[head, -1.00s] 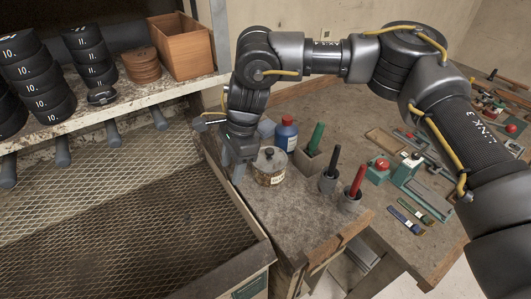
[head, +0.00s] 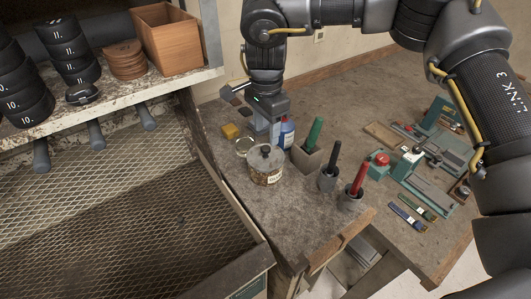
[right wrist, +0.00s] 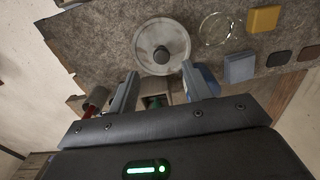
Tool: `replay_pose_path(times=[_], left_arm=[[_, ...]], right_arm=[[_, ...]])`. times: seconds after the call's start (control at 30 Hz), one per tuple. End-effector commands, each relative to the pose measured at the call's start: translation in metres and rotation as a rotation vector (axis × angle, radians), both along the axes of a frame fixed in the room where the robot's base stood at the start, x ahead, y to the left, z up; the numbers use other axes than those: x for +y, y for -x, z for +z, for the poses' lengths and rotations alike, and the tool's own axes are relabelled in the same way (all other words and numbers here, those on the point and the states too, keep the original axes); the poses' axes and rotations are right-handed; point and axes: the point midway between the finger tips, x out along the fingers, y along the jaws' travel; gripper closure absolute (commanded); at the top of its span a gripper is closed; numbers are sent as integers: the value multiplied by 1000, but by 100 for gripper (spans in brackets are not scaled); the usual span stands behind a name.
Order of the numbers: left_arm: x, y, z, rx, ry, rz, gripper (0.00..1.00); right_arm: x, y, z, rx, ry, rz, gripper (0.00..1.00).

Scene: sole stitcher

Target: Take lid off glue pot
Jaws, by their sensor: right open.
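The glue pot (head: 265,177) is a round tan jar with a pale label, upright on the bench near its left edge. Its grey lid (head: 264,158) with a dark knob sits on top; the right wrist view shows the lid (right wrist: 155,58) from above. My right gripper (head: 262,135) is behind the pot, fingers downward, apart from the lid. In the right wrist view the gripper (right wrist: 160,82) has its fingers spread with nothing between the tips, and the lid lies just beyond them. My left gripper is not in view.
A blue bottle (head: 287,134) stands close beside the gripper. Green (head: 314,132), black (head: 334,154) and red (head: 360,178) handled tools stand in holders to the right. A clear ring (head: 244,147) and yellow block (head: 230,131) lie left of the gripper. A mesh-floored bay (head: 130,220) is left.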

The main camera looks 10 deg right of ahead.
Motion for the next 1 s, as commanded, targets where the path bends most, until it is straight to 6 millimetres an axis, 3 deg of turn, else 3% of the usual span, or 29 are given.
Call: replay_pose_path(times=[0.23,0.5,0.8,1.0], left_arm=[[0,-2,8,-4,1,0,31],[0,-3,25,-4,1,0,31],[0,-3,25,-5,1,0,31],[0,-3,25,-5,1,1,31]], right_arm=[[0,-1,-9,4,2,0,51],[0,-3,-47,3,0,0,51],[0,-3,-54,0,0,0,51],[0,-3,-54,0,0,0,75]])
